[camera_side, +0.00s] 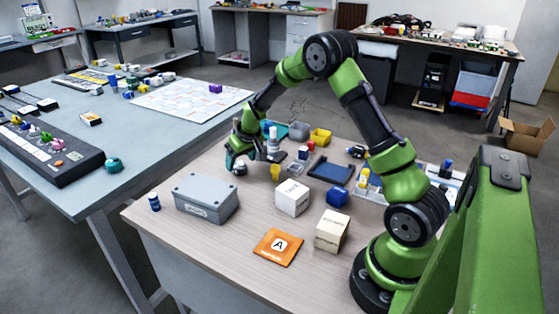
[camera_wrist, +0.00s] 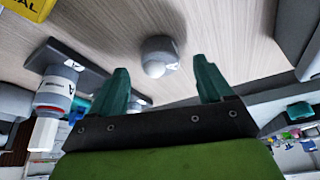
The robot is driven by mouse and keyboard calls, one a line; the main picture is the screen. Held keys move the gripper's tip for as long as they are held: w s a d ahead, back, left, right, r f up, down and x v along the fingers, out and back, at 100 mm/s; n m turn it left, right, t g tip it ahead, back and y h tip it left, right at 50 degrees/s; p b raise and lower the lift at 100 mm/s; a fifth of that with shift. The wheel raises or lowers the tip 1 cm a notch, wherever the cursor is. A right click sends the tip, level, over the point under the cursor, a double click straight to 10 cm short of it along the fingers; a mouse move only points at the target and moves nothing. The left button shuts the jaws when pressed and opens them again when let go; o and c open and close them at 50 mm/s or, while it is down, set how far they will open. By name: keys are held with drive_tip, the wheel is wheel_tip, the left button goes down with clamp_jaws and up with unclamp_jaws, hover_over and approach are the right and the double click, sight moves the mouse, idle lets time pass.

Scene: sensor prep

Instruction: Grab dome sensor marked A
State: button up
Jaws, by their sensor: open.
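In the side view my gripper (camera_side: 236,158) is low over the table's far left part. I cannot tell whether it touches the dome.
A grey box (camera_side: 206,198) sits nearby.

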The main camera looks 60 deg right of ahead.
drive_tip(key=shift+x, duration=1.05)
drive_tip(key=c, duration=1.2)
